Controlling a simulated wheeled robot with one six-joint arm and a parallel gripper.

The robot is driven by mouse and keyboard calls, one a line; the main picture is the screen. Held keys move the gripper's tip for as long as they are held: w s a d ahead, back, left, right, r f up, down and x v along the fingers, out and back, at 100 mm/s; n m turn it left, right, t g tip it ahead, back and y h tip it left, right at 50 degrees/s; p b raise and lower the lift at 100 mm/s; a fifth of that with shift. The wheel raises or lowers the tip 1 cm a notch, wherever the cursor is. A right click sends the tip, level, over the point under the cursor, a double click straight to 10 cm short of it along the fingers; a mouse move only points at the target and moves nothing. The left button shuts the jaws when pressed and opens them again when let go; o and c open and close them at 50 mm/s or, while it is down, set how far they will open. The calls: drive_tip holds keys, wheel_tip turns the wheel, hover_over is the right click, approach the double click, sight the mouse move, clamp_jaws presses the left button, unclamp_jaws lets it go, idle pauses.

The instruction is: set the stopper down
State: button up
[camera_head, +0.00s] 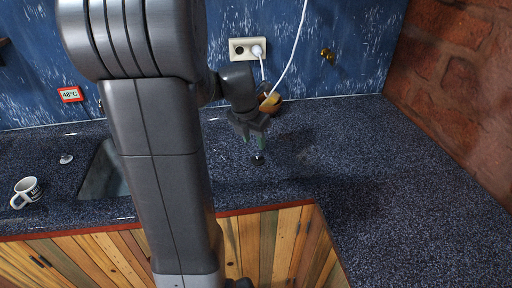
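My gripper (256,145) points down over the dark speckled countertop (400,160), right of the sink. A small dark stopper (258,161) with a pale, shiny top shows right below the fingertips. It is too small to tell whether the fingers grip it or are just above it. I cannot tell whether its base touches the counter.
A sink (103,172) is partly hidden behind my arm. A white mug (26,192) and a small pale round object (66,159) stand at left. A brown-orange object (270,103) is behind my gripper, near a wall socket (247,49) with a white cable. The right counter is clear.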

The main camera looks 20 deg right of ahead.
drive_tip(key=shift+v, duration=2.75)
